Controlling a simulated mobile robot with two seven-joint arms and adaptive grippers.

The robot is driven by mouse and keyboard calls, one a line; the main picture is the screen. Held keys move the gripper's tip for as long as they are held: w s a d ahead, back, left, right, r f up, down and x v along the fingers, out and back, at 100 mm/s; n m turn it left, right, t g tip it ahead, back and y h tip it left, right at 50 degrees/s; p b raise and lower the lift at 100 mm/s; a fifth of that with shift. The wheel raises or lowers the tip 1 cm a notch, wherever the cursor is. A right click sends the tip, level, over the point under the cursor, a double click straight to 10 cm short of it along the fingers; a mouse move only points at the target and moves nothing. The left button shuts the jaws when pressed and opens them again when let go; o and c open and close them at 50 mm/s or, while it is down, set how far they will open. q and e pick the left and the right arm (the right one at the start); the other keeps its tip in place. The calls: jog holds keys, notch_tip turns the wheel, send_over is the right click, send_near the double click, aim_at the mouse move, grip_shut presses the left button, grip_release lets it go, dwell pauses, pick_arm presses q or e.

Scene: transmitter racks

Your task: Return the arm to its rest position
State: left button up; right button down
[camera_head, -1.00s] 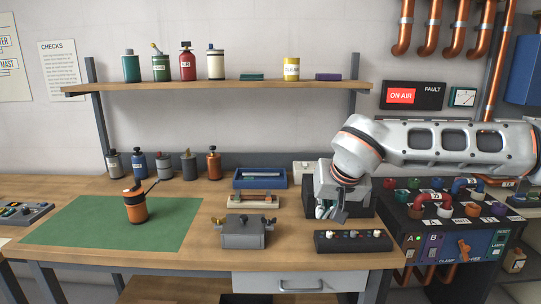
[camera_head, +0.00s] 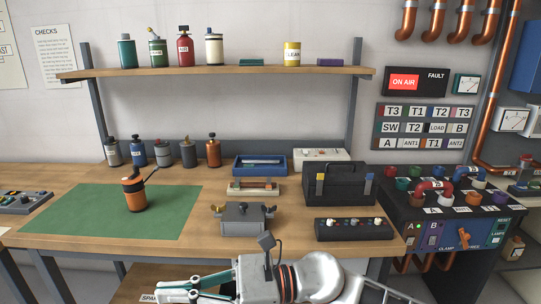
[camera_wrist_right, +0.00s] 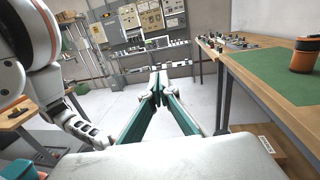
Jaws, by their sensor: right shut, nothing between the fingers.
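My right gripper (camera_head: 163,291) is at the bottom of the head view, in front of the workbench's front edge, pointing left. In the right wrist view its teal fingers (camera_wrist_right: 157,88) meet at their tips with nothing between them. My right arm comes in from the bottom edge of the head view. My left gripper does not show in the head view. A white arm part of mine stands at the left of the right wrist view.
The workbench (camera_head: 100,176) carries a green mat (camera_head: 90,212) with an orange canister (camera_head: 134,193), a grey box (camera_head: 244,219), a black switch strip (camera_head: 353,229) and a dark toolbox (camera_head: 340,188). A connector console (camera_head: 445,235) stands right. Open floor (camera_wrist_right: 205,105) shows beyond the fingers.

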jog(key=w+d+m+t+y, duration=0.1)
jog(key=w+d+m+t, duration=0.3)
jog(key=m, duration=0.5)
jog(key=w+d+m+t+y, duration=0.2)
jog(key=m+t, duration=0.4)
jog(key=m, duration=0.2)
jog(key=w+d+f+m+t+h, duration=0.2)
jog(key=d+f+m+t+h, duration=0.25)
jog(key=f+m, duration=0.35)
jog(key=w+d+f+m+t+h, duration=0.35)
jog(key=d+f+m+h, duration=0.2)
jog(key=m, duration=0.45)
jog(key=s+d+f+m+g+h, duration=0.1)
jog(key=s+d+f+m+h, duration=0.1)
jog(key=s+d+f+m, duration=0.3)
jog(key=s+d+f+m+g+h, duration=0.2)
jog(key=s+d+f+m, duration=0.4)
jog(key=f, duration=0.7)
jog(key=s+d+f+m+g+h, duration=0.1)
jog(key=s+d+f+m+h, duration=0.3)
jog(key=d+f, duration=0.5)
jog(key=shift+s+f+m+g, duration=0.4)
jog(key=shift+s+m, duration=0.3)
jog(key=shift+s, duration=0.55)
